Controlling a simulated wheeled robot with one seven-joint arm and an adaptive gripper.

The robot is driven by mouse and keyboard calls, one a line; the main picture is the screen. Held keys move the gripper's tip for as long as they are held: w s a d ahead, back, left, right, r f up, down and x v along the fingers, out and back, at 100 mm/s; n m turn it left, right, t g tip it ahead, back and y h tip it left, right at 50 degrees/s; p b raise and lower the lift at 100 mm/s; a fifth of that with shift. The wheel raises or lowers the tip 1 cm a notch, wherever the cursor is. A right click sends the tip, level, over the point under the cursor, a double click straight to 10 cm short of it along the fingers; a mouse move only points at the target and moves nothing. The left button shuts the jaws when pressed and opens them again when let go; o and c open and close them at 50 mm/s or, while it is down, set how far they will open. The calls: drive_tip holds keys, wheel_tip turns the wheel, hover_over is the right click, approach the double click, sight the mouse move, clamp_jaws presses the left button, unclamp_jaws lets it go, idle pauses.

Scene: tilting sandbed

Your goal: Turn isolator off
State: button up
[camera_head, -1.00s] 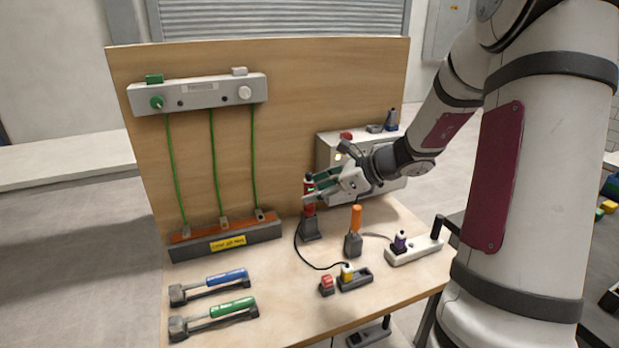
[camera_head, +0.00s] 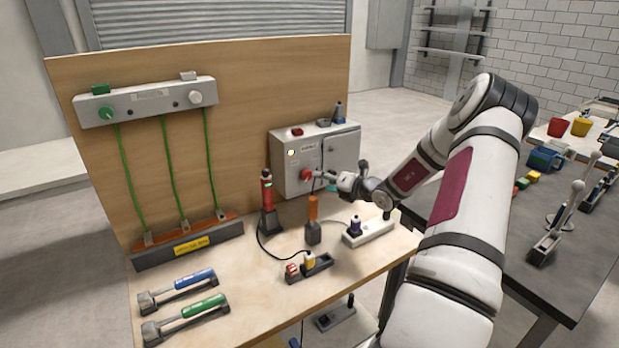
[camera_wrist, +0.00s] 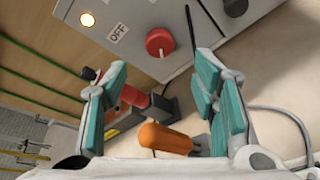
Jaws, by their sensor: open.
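The isolator box (camera_head: 290,165) is a grey cabinet at the right of the wooden board. Its red rotary knob (camera_head: 306,174) is on the lower front, with a lit lamp (camera_head: 291,152) above left. In the wrist view the red knob (camera_wrist: 159,42) sits beside an "OFF" label (camera_wrist: 118,32), with the lit lamp (camera_wrist: 87,19) further left. My gripper (camera_head: 325,178) is close in front of the box, just right of the knob in the head view. In the wrist view my gripper (camera_wrist: 160,85) is open and empty, and the knob lies beyond the fingertips.
A red cylindrical device (camera_head: 267,195) and an orange-handled tool (camera_head: 313,215) stand on the bench close below the box. A white strip with a purple plug (camera_head: 355,224) lies to the right. Blue (camera_head: 190,280) and green (camera_head: 200,307) handled tools lie front left.

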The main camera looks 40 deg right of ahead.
sight(308, 176)
drive_tip(key=x, duration=0.8)
drive_tip(key=shift+w+f, duration=0.1)
drive_tip(key=shift+w, duration=0.2)
drive_tip(key=shift+c, duration=0.6)
drive_tip(key=c, duration=1)
